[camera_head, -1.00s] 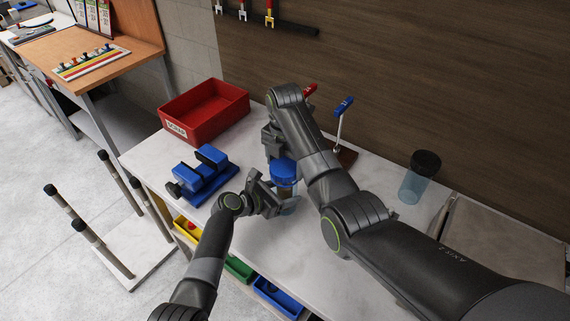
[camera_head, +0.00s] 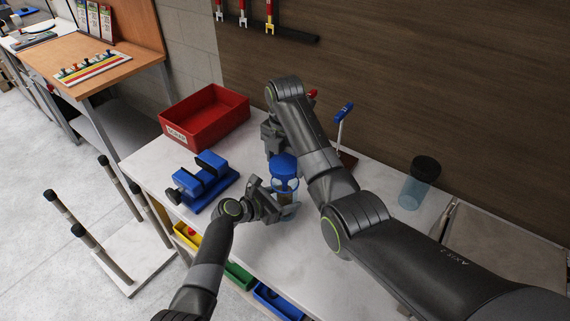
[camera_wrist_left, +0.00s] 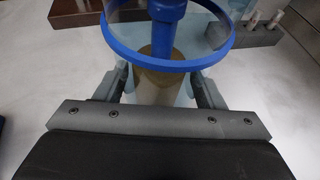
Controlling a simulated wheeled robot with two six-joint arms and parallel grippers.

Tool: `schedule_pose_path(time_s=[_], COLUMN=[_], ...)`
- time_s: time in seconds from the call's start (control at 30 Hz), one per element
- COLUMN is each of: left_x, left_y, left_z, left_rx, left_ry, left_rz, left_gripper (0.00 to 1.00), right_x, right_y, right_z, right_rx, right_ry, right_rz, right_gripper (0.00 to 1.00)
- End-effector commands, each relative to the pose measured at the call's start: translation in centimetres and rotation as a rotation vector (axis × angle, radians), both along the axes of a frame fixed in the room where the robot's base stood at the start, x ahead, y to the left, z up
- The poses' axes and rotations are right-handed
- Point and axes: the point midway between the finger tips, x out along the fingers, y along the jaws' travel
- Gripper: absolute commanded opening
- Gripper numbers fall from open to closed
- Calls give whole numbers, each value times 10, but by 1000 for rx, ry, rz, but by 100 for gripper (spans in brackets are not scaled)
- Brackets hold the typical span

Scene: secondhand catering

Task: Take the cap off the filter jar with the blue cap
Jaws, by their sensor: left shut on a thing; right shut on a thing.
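The filter jar (camera_head: 288,212) is a see-through blue cylinder standing at the middle of the bench, with brown contents inside. My left gripper (camera_head: 276,204) is shut around its side. The blue cap (camera_head: 284,166) is above the jar, in my right gripper (camera_head: 279,150), which is shut on it from above. A blue ring (camera_wrist_left: 170,61) shows at the jar's mouth in the left wrist view, with a blue stem (camera_wrist_left: 166,35) running down inside it to the brown core (camera_wrist_left: 160,75). The right fingertips are mostly hidden by the arm.
A red bin (camera_head: 205,117) stands at the back left, with a blue clamp block (camera_head: 203,182) in front. A blue-handled tool (camera_head: 343,112) stands behind my right arm. A black-capped jar (camera_head: 419,183) stands to the right. Small coloured bins hang below the bench front.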

Motion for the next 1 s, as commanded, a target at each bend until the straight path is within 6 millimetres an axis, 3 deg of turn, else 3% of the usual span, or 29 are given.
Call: schedule_pose_path(time_s=[0.17,0.37,0.4,0.57,1.0], left_x=[0,0,0,0,-4], left_y=[0,0,0,0,6], left_z=[0,0,0,0,3], left_rx=[1,1,1,1,0], left_ry=[1,1,1,1,-2], left_rz=[0,0,0,0,1], left_gripper=[0,0,65,86,88], right_x=[0,0,0,0,0], right_y=[0,0,0,0,0], right_z=[22,23,23,23,24], right_rx=[0,0,0,0,1], right_ry=[-1,0,0,0,1], right_rz=[0,0,0,0,0], right_gripper=[48,48,48,48,48])
